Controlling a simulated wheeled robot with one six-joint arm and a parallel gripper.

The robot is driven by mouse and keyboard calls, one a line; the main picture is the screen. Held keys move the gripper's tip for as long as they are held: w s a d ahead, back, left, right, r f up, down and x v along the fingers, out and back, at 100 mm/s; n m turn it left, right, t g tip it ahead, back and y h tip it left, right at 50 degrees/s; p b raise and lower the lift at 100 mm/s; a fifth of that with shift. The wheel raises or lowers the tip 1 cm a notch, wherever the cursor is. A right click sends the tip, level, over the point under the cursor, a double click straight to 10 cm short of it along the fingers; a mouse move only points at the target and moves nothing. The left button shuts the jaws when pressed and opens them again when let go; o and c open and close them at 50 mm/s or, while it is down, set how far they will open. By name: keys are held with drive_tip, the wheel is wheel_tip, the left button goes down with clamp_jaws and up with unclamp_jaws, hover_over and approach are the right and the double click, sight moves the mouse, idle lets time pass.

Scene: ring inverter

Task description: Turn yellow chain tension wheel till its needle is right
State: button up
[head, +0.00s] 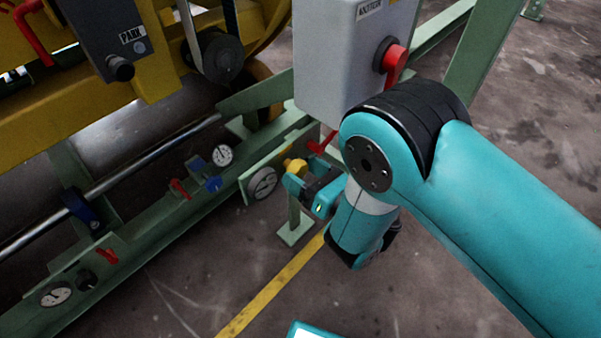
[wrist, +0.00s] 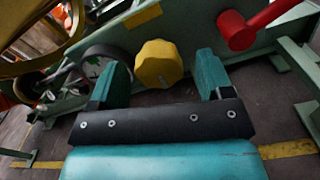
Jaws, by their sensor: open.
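The yellow chain tension wheel (wrist: 158,64) is a faceted knob on a green plate. In the wrist view it sits between and just beyond the two teal fingers of my gripper (wrist: 162,75), which are apart. I see no clear contact. In the head view the yellow wheel (head: 294,165) shows just beyond my gripper (head: 300,186). A round dial (head: 263,182) sits on the plate left of the wheel. In the wrist view the dial (wrist: 97,61) is partly hidden by the left finger. Its needle is too small to read.
A red lever (wrist: 238,30) is close to the right of the wheel. A grey box (head: 340,60) with a red switch (head: 392,60) stands above. Open floor lies in front.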

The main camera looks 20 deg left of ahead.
drive_tip(key=shift+c, duration=0.5)
drive_tip(key=shift+s, duration=0.1)
drive_tip(key=c, duration=0.8)
